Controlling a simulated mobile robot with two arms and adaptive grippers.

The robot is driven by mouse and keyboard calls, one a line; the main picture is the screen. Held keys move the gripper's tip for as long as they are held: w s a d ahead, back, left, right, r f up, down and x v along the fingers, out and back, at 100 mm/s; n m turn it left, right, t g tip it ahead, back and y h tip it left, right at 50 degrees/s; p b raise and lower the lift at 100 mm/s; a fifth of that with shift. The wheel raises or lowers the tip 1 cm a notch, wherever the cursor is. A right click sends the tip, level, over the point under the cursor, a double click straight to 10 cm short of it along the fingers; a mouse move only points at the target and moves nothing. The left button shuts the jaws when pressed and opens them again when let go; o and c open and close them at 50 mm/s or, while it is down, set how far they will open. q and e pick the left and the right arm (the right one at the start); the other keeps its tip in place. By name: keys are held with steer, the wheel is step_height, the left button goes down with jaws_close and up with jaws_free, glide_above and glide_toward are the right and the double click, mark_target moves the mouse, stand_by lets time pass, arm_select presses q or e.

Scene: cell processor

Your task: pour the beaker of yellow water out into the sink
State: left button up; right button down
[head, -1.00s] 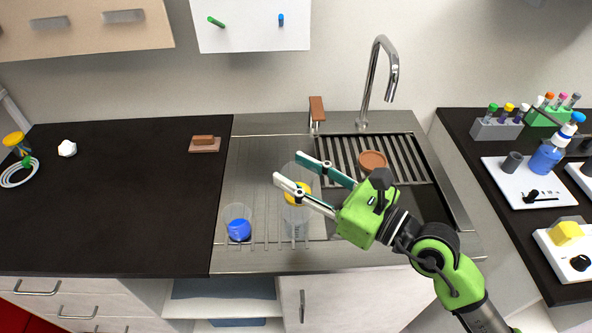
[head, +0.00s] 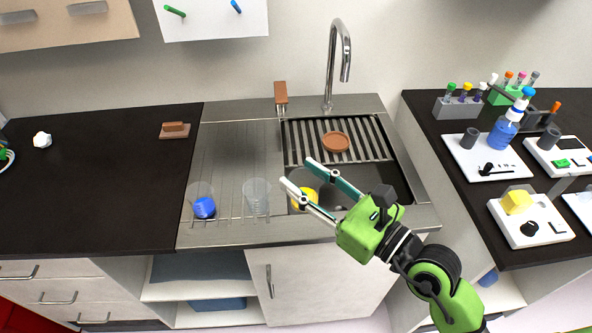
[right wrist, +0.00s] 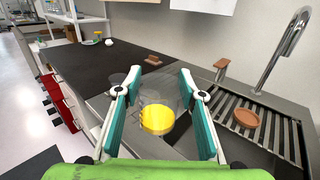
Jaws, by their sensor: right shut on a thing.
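My right gripper (head: 297,173) is shut on a clear beaker with yellow water (head: 305,197), which shows between the fingers in the right wrist view (right wrist: 157,119). The beaker looks roughly upright, with the yellow water low in it. In the head view it appears over the left part of the sink basin (head: 396,181), partly hidden by a finger; its exact height is unclear. My left gripper is not in view.
A beaker with blue water (head: 204,207) and an empty clear beaker (head: 257,197) stand on the drainboard (head: 232,150). The faucet (head: 331,70) rises behind the sink. A slatted rack (head: 368,145) with a brown round dish (head: 335,141) covers the basin's back part.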

steer(key=s+d+f+m+t+h, duration=0.4)
steer(key=s+d+m+h, duration=0.4)
steer(key=d+h, duration=0.3)
steer(key=shift+s+d, duration=0.15)
steer(key=shift+d, duration=0.95)
steer(key=shift+f, duration=0.25)
steer(key=shift+d+f+h, duration=0.1)
steer(key=shift+f+h, duration=0.2)
steer(key=shift+h, duration=0.1)
steer(key=shift+f, duration=0.1)
